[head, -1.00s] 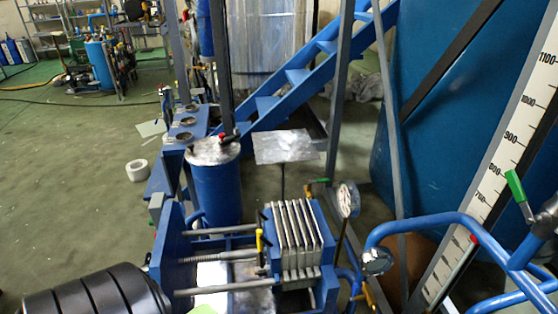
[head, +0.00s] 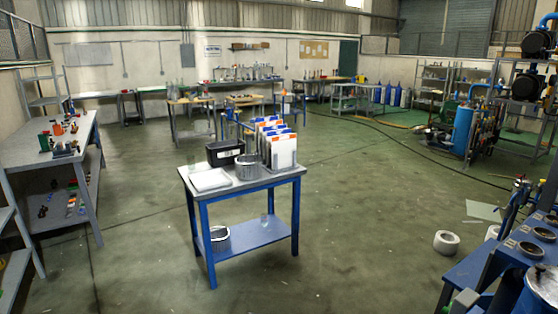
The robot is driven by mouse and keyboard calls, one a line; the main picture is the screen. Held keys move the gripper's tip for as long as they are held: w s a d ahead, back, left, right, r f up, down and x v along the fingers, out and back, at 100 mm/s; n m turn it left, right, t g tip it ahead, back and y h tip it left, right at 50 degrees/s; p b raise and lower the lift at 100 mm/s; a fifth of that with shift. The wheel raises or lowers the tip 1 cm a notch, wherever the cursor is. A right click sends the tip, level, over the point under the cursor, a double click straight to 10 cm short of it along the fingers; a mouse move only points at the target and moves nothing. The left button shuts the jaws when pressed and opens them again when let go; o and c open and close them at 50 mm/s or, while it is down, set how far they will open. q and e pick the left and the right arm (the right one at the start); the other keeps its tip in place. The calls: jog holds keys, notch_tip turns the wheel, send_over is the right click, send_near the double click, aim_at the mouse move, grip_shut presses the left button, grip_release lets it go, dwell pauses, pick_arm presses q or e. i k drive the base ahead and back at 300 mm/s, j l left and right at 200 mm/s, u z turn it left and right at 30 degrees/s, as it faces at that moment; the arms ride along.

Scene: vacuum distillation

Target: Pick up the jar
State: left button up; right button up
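No jar can be made out for certain in the head view. A faint, clear upright shape (head: 264,219), perhaps glass, shows at the lower shelf of a small blue-framed table (head: 243,182); it is too faint to name. Small clear vessels (head: 183,88) on a far wooden table are also too small to tell. Neither of my grippers is in view.
The small table bears a white tray (head: 210,180), a black bin (head: 225,152), a grey ribbed container (head: 247,167) and upright folders (head: 280,150). A grey bench (head: 50,155) stands left. Blue machinery (head: 500,255) and white rolls (head: 446,242) are right. Open floor surrounds the table.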

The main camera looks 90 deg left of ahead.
aim_at(191, 162)
jog(key=u, duration=3.45)
jog(key=i+j+u, duration=0.15)
jog(key=i+u, duration=0.3)
jog(key=i, duration=0.6)
jog(key=i+z, duration=0.1)
jog(key=i, duration=0.6)
jog(key=i+j, duration=0.2)
jog(key=i, duration=0.5)
jog(key=i+j+z, duration=0.15)
jog(key=i, duration=0.6)
